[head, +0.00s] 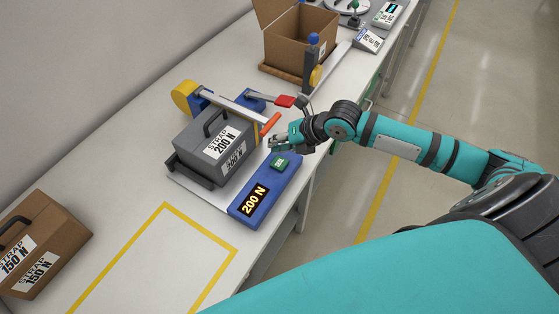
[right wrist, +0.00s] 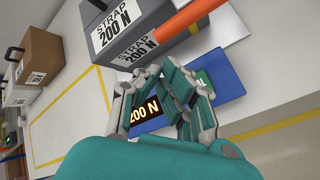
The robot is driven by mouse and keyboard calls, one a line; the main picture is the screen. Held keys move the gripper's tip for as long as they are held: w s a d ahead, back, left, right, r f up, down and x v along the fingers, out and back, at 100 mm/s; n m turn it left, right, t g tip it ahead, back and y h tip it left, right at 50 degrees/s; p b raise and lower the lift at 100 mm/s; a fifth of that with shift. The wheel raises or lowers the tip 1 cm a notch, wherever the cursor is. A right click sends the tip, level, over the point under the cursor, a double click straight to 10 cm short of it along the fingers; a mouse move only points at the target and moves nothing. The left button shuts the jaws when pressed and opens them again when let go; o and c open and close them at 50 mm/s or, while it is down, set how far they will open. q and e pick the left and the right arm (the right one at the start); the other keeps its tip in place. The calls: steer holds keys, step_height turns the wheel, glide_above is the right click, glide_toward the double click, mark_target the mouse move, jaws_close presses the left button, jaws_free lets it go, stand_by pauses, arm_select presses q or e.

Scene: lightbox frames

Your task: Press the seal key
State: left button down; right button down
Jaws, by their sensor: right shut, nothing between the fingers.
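The seal key is a small green button (head: 280,163) with white lettering on a blue control box (head: 257,222). The box has a lit display reading 200 N (head: 254,200). My right gripper (head: 274,144) is shut and empty, just beyond the green key in the head view. In the right wrist view the fingers (right wrist: 155,78) cover part of the box, and the green key (right wrist: 204,84) shows partly behind them. I cannot tell whether they touch it. My left gripper is in neither view.
A grey case labelled STRAP 200 N (head: 207,153) sits beside the box under a strapping arm with an orange handle (head: 270,123). A brown STRAP 150 N case (head: 40,250) stands at the left. An open carton (head: 300,40) is farther back. The yellow-outlined area is clear.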

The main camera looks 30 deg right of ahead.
mark_target(281, 161)
steer(key=shift+w+d+r+n, duration=0.75)
steer(key=shift+d+r+n, duration=0.25)
steer(key=shift+r, duration=0.05)
step_height(281, 161, down, 9)
steer(key=b, duration=0.6)
steer(key=shift+b, duration=0.3)
stand_by(0.6)
steer(key=shift+f+b, duration=0.3)
steer(key=shift+b, duration=0.1)
steer(key=shift+f+b, duration=0.45)
steer(key=shift+f, duration=0.1)
stand_by(0.5)
steer(key=shift+r, duration=0.1)
steer(key=shift+r+p, duration=0.65)
steer(key=shift+r, duration=0.2)
